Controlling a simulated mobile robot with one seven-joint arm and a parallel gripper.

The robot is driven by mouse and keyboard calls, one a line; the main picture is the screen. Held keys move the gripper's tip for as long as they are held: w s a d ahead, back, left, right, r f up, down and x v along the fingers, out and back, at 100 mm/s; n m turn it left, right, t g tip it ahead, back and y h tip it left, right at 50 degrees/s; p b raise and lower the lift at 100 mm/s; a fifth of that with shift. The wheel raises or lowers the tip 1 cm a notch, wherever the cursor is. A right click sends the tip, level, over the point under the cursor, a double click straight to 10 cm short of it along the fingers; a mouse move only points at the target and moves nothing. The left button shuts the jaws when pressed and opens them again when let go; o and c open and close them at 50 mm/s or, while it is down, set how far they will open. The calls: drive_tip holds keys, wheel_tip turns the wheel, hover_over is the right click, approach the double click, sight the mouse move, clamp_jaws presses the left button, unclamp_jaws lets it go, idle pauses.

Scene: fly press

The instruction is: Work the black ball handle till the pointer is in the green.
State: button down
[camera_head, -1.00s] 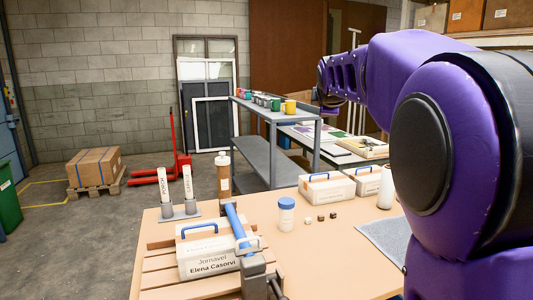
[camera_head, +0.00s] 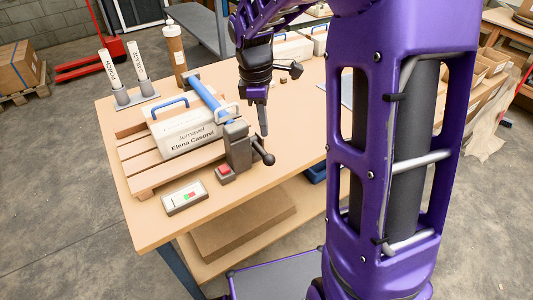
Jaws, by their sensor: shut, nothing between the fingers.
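The black ball handle (camera_head: 268,159) sticks out from the right side of a grey clamp-like device (camera_head: 238,148) at the near end of the wooden slatted base. My gripper (camera_head: 264,132) points down, fingers together and empty, just above the ball in the picture; I cannot tell the exact gap in depth. A small pale box (camera_head: 184,198) on the bench's near left has a white face with green and red marks; its pointer is too small to read. A red block (camera_head: 225,173) sits at the foot of the grey device.
A white labelled case (camera_head: 185,132) with a blue handle lies on the slatted base (camera_head: 150,180), beside a long blue bar (camera_head: 207,98). Two upright labelled holders (camera_head: 112,75) and a brown cylinder (camera_head: 175,50) stand behind. Bare bench top (camera_head: 290,140) lies to the right.

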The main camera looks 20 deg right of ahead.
sight(268, 156)
drive_tip(key=f+b, duration=0.6)
drive_tip(key=f, duration=0.1)
drive_tip(key=shift+s+d, duration=0.1)
drive_tip(key=shift+d, duration=0.25)
